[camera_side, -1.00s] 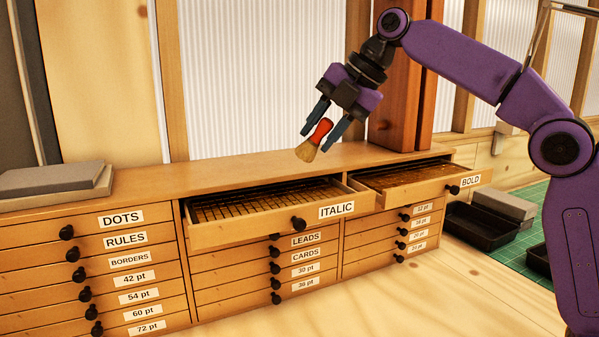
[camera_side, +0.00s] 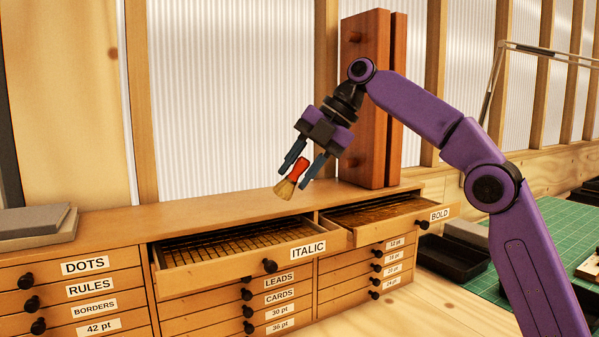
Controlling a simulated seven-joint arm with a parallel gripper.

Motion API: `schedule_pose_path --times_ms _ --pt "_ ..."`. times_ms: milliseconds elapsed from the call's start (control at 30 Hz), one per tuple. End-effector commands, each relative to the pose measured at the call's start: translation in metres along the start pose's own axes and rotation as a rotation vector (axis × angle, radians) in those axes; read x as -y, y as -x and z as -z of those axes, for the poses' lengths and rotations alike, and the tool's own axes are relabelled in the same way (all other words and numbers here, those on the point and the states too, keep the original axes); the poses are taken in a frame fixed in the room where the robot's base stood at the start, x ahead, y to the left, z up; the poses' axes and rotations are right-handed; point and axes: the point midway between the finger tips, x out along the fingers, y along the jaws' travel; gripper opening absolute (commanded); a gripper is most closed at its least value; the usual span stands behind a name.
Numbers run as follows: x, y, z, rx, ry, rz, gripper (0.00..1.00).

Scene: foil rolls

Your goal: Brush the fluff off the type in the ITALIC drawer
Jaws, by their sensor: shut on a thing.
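The ITALIC drawer (camera_side: 284,255) stands pulled out of the wooden cabinet, with rows of type (camera_side: 240,240) in its compartments. I cannot make out the fluff on the type at this size. My gripper (camera_side: 301,169) is shut on the red handle of a brush (camera_side: 287,189), with one finger on each side. The brush is tilted, its pale bristles pointing down and to the left. In the picture the bristle tip shows against the cabinet top, above and behind the right part of the ITALIC drawer. The brush appears clear of the type.
The BOLD drawer (camera_side: 385,222) is also pulled out, at the right. Shut drawers lie below and at the left. Grey slabs (camera_side: 36,227) sit on the cabinet's left top. A reddish wooden block (camera_side: 364,110) stands behind my gripper. Black trays (camera_side: 452,259) lie at the right.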

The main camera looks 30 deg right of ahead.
Motion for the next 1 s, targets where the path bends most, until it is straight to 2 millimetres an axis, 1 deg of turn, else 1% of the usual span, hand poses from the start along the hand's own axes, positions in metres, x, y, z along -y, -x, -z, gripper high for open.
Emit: schedule_pose_path --times_ms 167,333,1000 --pt "0.000 0.001 0.000 0.000 -0.001 0.000 0.05" --pt "0.005 -0.007 -0.001 -0.002 -0.001 0.001 0.05" --pt "0.040 -0.058 -0.007 -0.002 -0.002 0.002 0.05"
